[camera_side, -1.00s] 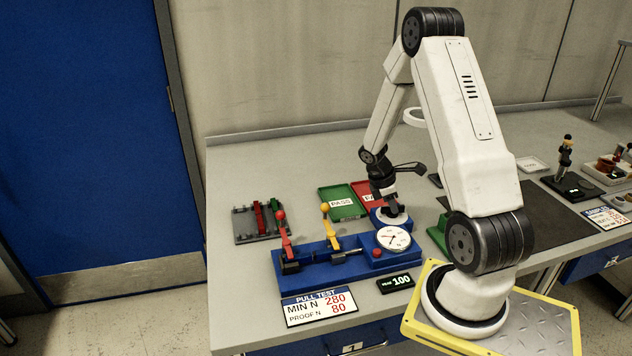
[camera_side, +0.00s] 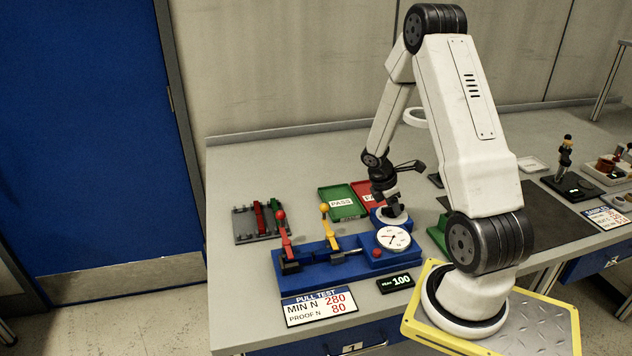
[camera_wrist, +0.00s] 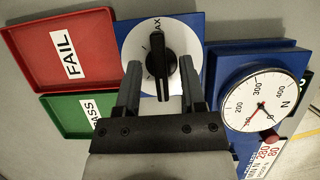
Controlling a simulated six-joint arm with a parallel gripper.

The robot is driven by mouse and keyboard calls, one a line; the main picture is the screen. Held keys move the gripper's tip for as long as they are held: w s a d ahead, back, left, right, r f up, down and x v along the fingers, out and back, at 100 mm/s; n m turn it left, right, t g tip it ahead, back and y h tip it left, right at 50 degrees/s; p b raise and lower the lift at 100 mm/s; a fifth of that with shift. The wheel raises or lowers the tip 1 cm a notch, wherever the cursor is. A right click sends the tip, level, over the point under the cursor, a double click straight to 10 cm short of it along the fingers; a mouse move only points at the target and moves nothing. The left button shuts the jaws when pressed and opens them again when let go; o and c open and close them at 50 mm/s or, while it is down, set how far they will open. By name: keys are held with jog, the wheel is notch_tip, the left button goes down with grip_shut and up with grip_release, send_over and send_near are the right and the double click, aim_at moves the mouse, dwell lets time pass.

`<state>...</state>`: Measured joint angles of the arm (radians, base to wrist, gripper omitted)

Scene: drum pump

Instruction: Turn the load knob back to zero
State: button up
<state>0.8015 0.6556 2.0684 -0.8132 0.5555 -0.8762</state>
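The load knob (camera_wrist: 159,68) is a black bar-shaped grip on a round white dial (camera_wrist: 137,48) marked MAX, set on a blue block. Its bar runs nearly up and down in the wrist view. My gripper (camera_wrist: 159,62) has one finger on each side of the knob, with gaps visible on both sides, so it is open around it. In the side view my gripper (camera_side: 392,205) is low over the dial and hides most of the knob. The white force gauge (camera_wrist: 260,102) has a red needle pointing down-left in the wrist view.
The blue pull tester (camera_side: 325,268) has a red-knobbed lever (camera_side: 284,238) and a yellow-knobbed lever (camera_side: 330,228). A peak display (camera_side: 396,282) reads 100. Green PASS (camera_side: 340,192) and red FAIL (camera_wrist: 90,35) trays lie near the knob. A sign (camera_side: 320,305) stands in front.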

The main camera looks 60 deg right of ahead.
jog(key=shift+r, duration=0.1)
dwell(0.3)
jog(key=v, duration=0.7)
jog(key=shift+r, duration=0.3)
jog(key=shift+w+a, duration=0.1)
jog(key=w+a+r+m+t+y, duration=0.1)
jog(key=w+a+m+t, duration=0.1)
jog(key=a, duration=1.3)
jog(key=w+a+r+m+t+y, duration=0.2)
jog(key=a+m, duration=0.5)
jog(key=a, duration=0.8)
jog(key=shift+t, duration=0.9)
jog(key=shift+w+r, duration=0.15)
